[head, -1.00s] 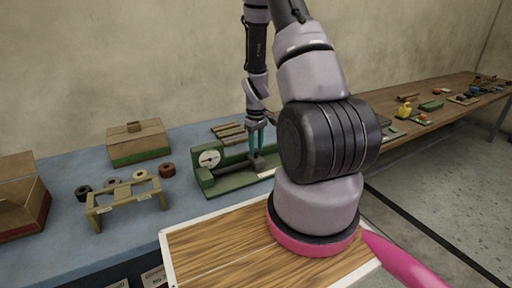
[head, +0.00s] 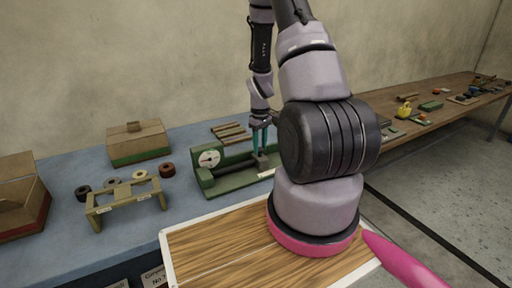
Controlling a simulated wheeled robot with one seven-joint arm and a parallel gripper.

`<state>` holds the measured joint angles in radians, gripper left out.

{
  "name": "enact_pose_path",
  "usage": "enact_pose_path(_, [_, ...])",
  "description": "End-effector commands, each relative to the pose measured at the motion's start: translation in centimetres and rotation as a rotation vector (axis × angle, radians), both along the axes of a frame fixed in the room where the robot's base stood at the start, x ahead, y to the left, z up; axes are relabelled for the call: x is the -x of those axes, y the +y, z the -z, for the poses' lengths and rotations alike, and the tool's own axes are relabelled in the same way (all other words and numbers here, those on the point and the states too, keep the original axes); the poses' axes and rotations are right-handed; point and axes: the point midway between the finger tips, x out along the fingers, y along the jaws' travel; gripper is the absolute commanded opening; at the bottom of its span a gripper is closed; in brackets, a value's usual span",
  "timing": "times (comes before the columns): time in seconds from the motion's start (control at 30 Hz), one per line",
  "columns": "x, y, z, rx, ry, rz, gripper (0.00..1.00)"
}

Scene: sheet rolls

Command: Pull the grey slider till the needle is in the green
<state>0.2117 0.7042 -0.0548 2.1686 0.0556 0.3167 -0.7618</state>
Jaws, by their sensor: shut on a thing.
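The green gauge rig (head: 222,184) stands on the blue bench top. Its round white dial (head: 209,158) is at the left end, with a small reddish mark; the needle and any green band are too small to read. A dark rod runs right from the dial towards the grey slider (head: 262,161). My gripper (head: 261,151) points down with its teal fingers shut on the slider. My own arm hides the right end of the rig.
A small wooden rack (head: 126,200) with several tape rolls behind it stands left of the rig. A green-banded cardboard box (head: 138,142) is farther back. Brown bars (head: 230,133) lie behind the rig. An open box (head: 20,200) is at far left.

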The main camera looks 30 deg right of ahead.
Motion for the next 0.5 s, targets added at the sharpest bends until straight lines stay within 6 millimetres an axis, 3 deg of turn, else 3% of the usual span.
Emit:
enact_pose_path(0.03, [-0.1, -1.2, -0.1, 0.002, -0.004, 0.008, 0.0])
enact_pose_path(0.13, [-0.1, -2.3, -0.1, 0.003, -0.003, 0.006, 0.0])
enact_pose_path(0.47, [-0.2, -2.7, -0.1, 0.004, -0.004, 0.003, 0.0])
enact_pose_path(0.5, [-0.2, -2.7, -0.1, 0.004, -0.004, 0.003, 0.56])
